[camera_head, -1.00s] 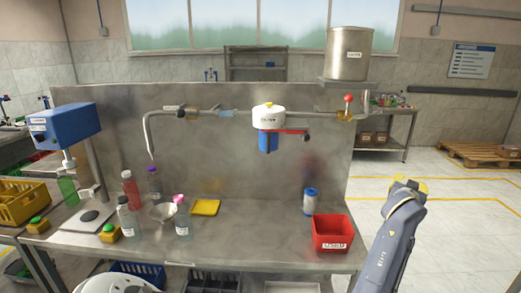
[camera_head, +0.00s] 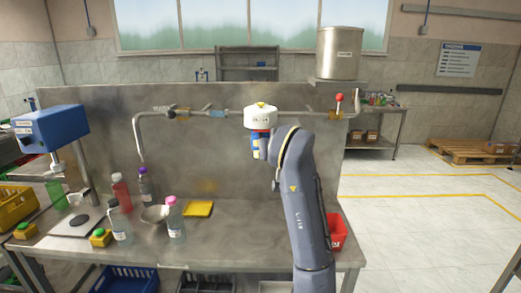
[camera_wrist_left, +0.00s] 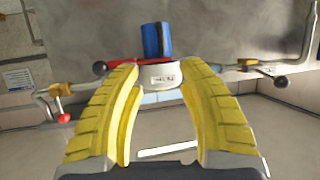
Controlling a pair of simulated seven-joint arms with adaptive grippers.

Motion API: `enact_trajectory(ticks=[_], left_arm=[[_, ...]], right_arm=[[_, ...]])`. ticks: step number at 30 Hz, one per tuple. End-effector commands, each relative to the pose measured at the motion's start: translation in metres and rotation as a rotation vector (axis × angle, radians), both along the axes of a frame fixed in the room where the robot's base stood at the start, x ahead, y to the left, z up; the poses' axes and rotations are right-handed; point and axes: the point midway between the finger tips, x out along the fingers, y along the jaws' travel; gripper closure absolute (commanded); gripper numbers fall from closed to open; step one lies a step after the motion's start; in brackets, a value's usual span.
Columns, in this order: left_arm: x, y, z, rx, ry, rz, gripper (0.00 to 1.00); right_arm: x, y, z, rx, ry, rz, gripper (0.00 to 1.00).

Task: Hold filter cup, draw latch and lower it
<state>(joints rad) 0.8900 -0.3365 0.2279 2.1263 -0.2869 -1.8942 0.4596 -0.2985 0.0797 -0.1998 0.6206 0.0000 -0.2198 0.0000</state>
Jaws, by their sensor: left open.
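The filter has a white cap (camera_head: 262,117) and a blue cup (camera_head: 257,144) hanging under it, mounted on the pipe. My left wrist view shows it upside down, with the cup (camera_wrist_left: 156,40) above the cap (camera_wrist_left: 162,76). The red latch (camera_wrist_left: 112,65) sticks out to the left there; in the head view my arm hides it. My left gripper (camera_wrist_left: 160,65) is open and faces the filter, with the cup beyond its fingertips and nothing held. In the head view its arm covers the cup's right side. My right gripper is not seen.
The pipe carries a red-knobbed valve (camera_head: 339,98) on the right. A steel pot (camera_head: 340,53) stands above it. A red bin (camera_head: 337,232) is partly behind my arm. Bottles, a bowl (camera_head: 155,214) and a yellow pad (camera_head: 199,208) stand on the left bench.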

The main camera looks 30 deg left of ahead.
Motion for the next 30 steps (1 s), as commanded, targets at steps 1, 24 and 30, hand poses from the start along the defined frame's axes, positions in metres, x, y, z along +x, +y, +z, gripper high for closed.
enact_trajectory(ticks=[1, 24, 30], left_arm=[[-0.001, 0.001, -0.003, -0.005, 0.010, 0.005, 0.61], [0.069, 0.065, -0.044, -0.013, 0.014, 0.013, 0.61], [0.090, 0.084, -0.056, -0.014, 0.013, 0.012, 0.61]], right_arm=[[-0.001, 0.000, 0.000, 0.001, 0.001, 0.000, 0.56], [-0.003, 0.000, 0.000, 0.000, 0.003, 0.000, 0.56], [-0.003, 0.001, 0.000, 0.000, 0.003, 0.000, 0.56]])
